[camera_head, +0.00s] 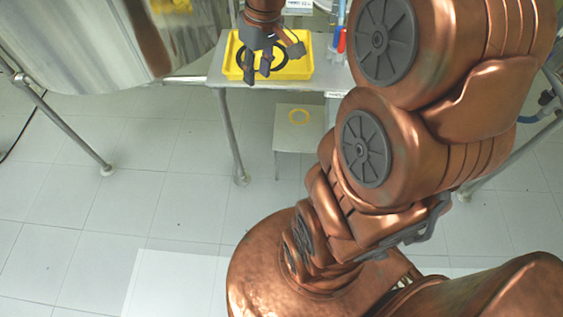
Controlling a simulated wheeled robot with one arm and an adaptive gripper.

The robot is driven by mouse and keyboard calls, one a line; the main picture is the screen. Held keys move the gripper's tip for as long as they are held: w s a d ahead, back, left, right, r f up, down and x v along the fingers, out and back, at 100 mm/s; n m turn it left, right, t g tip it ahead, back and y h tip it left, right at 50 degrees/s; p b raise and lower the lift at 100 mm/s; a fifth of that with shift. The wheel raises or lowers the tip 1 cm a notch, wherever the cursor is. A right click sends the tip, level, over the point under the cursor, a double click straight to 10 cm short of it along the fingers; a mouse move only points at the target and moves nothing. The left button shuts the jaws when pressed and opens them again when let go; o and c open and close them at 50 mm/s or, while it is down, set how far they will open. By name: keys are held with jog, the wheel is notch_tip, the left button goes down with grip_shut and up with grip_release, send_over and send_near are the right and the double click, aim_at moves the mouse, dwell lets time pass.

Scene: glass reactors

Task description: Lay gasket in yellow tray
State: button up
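The yellow tray (306,69) sits on a small grey table at the top centre. A dark ring, which looks like the gasket (283,62), shows inside the tray's outline, partly hidden by my fingers. My gripper (273,63) hangs over the tray from above, with its dark fingers spread apart. The fingers overlap the ring in this view. I cannot tell whether they touch it, or whether the ring lies fully on the tray floor.
Red and blue-capped bottles (341,42) stand right of the tray. A large shiny vessel (75,40) fills the upper left. The tiled floor at left is mostly clear.

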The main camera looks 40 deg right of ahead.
jog(key=s+a+f+g, duration=0.1)
jog(key=s+a, duration=0.2)
jog(key=s, duration=0.4)
jog(key=s+a+f+m+g, duration=0.1)
jog(key=s+a, duration=0.2)
jog(key=s, duration=0.4)
jog(key=s+a+f+h, duration=0.1)
jog(key=s+a+f, duration=0.1)
jog(key=s, duration=0.4)
jog(key=shift+s+a+m+g, duration=0.3)
jog(key=shift+s+a+g, duration=0.1)
jog(key=shift+a, duration=0.25)
notch_tip(320, 180, up, 6)
jog(key=p, duration=0.6)
jog(key=shift+r, duration=0.1)
